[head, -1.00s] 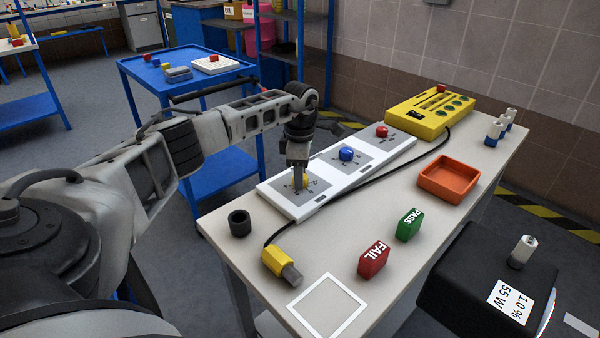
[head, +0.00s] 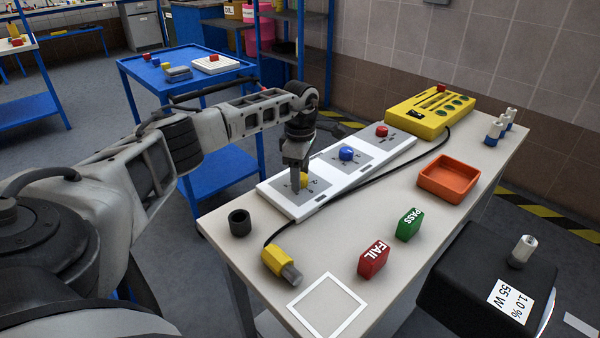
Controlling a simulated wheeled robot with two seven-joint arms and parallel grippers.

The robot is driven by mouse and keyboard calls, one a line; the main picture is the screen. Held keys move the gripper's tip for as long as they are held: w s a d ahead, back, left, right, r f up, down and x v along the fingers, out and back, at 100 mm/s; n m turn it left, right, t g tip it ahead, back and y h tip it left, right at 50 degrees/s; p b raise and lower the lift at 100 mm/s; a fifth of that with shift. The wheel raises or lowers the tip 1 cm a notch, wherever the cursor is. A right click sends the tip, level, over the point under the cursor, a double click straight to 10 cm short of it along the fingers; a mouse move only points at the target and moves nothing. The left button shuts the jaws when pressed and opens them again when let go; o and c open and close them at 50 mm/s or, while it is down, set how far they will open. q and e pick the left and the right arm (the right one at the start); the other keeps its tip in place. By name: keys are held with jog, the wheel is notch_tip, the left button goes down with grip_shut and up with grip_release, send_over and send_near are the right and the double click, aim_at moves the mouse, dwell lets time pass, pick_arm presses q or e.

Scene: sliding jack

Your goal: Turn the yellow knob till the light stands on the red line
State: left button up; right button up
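The yellow knob (head: 304,180) sits on the near grey plate of a long white panel (head: 283,204). My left gripper (head: 297,188) points down at it, with its fingers at the knob and hiding much of it. The gripper looks shut on the knob. The yellow box (head: 432,112) at the panel's far end has a small dark window (head: 416,115) with a tiny pale mark. No red line can be made out at this size. My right gripper is not in view.
A blue knob (head: 346,153) and a red knob (head: 382,131) stand farther along the panel. A black cable crosses the table to a yellow plug (head: 280,262). A black cup (head: 240,222), an orange tray (head: 448,178), a FAIL block (head: 373,259) and a PASS block (head: 409,224) stand nearby.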

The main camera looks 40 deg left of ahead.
pick_arm(q)
notch_tip(320, 180, up, 16)
jog(key=p, duration=0.1)
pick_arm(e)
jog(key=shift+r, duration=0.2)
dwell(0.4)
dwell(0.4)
